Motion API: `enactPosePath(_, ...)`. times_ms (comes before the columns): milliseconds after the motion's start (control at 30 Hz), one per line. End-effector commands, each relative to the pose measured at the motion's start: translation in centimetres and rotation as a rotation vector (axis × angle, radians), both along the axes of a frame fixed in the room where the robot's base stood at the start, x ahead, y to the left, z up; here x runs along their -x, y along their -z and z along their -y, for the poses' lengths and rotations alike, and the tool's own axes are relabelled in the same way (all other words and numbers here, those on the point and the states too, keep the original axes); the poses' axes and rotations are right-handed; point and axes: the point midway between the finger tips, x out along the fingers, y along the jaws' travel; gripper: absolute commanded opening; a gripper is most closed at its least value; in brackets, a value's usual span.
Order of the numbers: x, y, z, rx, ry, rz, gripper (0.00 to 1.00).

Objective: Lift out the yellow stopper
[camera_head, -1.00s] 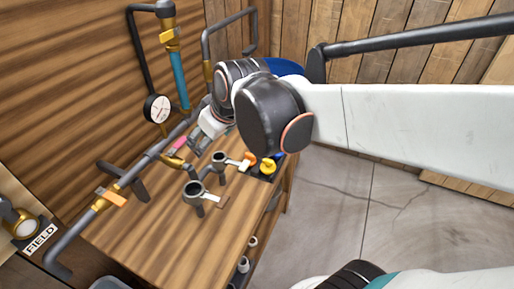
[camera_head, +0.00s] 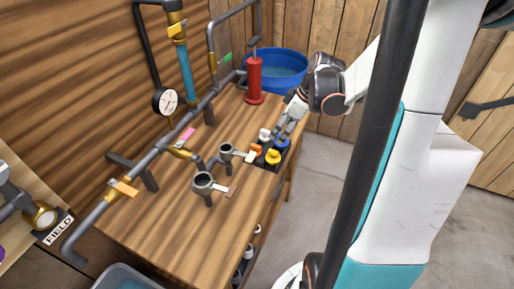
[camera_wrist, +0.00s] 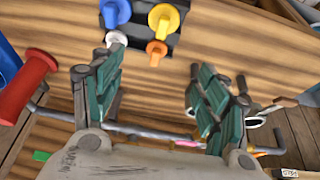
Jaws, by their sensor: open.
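The yellow stopper (camera_head: 272,157) stands in a dark holder at the bench's right edge, beside blue (camera_head: 282,144), white (camera_head: 265,135) and orange (camera_head: 256,149) stoppers. In the wrist view the yellow stopper (camera_wrist: 164,18) is at the top, with the blue one (camera_wrist: 116,12) to its left. The orange stopper (camera_wrist: 156,51) is below it and the white one (camera_wrist: 116,39) lower left. The dark holder (camera_wrist: 136,41) shows between them. My gripper (camera_head: 284,130) is near the stoppers at the back. Its fingers (camera_wrist: 155,76) are open and empty, apart from the yellow stopper.
A red pump-like cylinder (camera_head: 254,80) and a blue tub (camera_head: 275,68) stand behind. Pipework with a gauge (camera_head: 166,101) runs along the wall side. Two grey cups with handles (camera_head: 203,184) are left of the stoppers. The front of the bench (camera_head: 165,225) is clear.

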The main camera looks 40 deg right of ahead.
Motion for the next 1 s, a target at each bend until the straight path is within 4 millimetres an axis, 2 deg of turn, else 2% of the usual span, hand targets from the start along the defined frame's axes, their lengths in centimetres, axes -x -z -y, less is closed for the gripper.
enactPosePath(33, 0.6, 0.4, 0.7, -0.008, 0.0, -0.003, 0.68)
enactPosePath(200, 1.4, 1.4, 1.5, -0.019, -0.013, -0.009, 0.68)
enactPosePath(600, -0.8, 7.8, 0.1, -0.019, -0.016, -0.008, 0.68)
enactPosePath(867, -1.3, 9.2, -0.1, -0.019, -0.013, -0.009, 0.68)
enactPosePath(1000, -1.6, 10.5, -0.2, -0.018, -0.014, -0.009, 0.68)
